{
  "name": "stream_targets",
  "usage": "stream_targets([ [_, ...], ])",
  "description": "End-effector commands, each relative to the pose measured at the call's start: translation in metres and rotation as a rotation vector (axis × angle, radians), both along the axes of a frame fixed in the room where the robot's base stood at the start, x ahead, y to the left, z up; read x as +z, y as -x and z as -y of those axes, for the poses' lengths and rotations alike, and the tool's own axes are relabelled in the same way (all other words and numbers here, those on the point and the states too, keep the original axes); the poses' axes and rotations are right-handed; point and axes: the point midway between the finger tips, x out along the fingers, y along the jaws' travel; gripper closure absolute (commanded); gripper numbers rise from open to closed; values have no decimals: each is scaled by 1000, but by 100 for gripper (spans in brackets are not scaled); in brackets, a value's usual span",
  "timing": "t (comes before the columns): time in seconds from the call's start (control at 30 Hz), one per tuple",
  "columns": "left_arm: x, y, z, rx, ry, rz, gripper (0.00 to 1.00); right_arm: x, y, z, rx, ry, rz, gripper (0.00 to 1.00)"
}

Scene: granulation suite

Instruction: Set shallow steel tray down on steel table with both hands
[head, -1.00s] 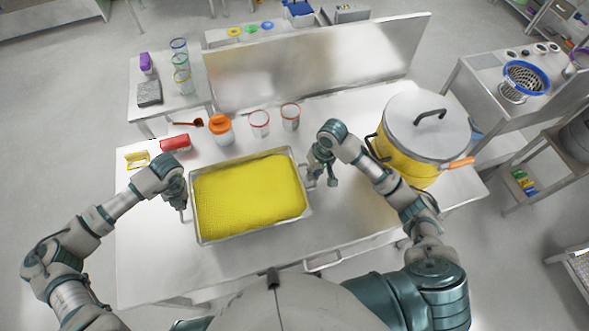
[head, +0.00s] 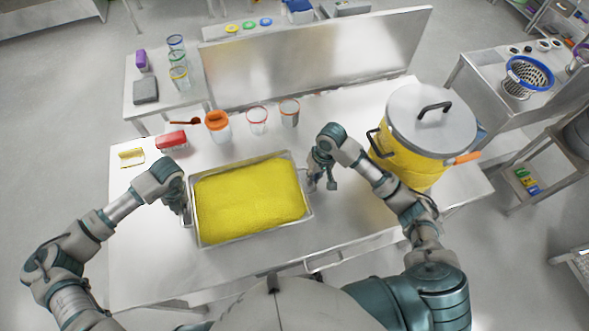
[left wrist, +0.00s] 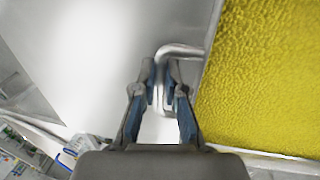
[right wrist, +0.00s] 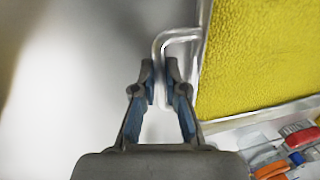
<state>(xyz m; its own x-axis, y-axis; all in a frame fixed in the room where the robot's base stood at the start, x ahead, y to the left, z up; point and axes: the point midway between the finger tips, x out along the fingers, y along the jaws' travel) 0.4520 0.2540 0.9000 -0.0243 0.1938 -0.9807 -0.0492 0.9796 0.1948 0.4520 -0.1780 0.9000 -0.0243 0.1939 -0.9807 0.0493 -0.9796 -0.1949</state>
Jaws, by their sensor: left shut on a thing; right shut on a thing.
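The shallow steel tray (head: 202,244), full of yellow granules (head: 248,203), is over the front middle of the steel table (head: 145,270). I cannot tell whether its base touches the table. My left gripper (head: 186,215) is shut on the tray's left handle, a bent steel bar (left wrist: 180,50) seen in the left wrist view. My right gripper (head: 315,186) is shut on the right handle (right wrist: 172,38), seen in the right wrist view. The granules also show in the left wrist view (left wrist: 265,80) and the right wrist view (right wrist: 260,50).
A large yellow pot with a steel lid (head: 432,120) stands on the table right of my right arm. Behind the tray are an orange-lidded jar (head: 217,125), two clear beakers (head: 257,120), a red-topped brush (head: 171,140) and a yellow item (head: 131,157). The front-left table area is clear.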

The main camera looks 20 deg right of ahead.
Motion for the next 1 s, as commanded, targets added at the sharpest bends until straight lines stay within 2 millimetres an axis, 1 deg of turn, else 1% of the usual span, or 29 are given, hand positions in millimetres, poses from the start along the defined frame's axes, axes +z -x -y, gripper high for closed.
stream_targets([
  [0.03,-7,0,0,0,0,-1,100,-7,0,0,0,0,-1,100],
  [0.07,-9,0,0,0,0,-1,100,-9,0,0,0,0,-1,100],
  [0.1,-9,0,0,0,-1,-2,84,-9,0,0,-1,0,-2,84],
  [0.17,-6,0,0,0,0,-1,69,-6,0,0,0,0,-1,69],
  [0.2,-6,0,0,0,0,-1,64,-6,0,0,0,0,-1,64],
  [0.47,-6,0,0,0,0,-1,64,-6,0,0,0,0,-1,64],
  [0.57,0,-1,2,0,1,1,64,-6,0,0,0,0,-1,64],
  [0.67,14,-2,4,0,2,2,64,-6,0,0,0,0,-1,64],
  [0.9,67,-3,14,-1,1,3,64,-6,0,0,0,0,-1,64],
  [1.0,86,-3,18,0,1,2,64,-6,0,0,0,0,-1,64],
])
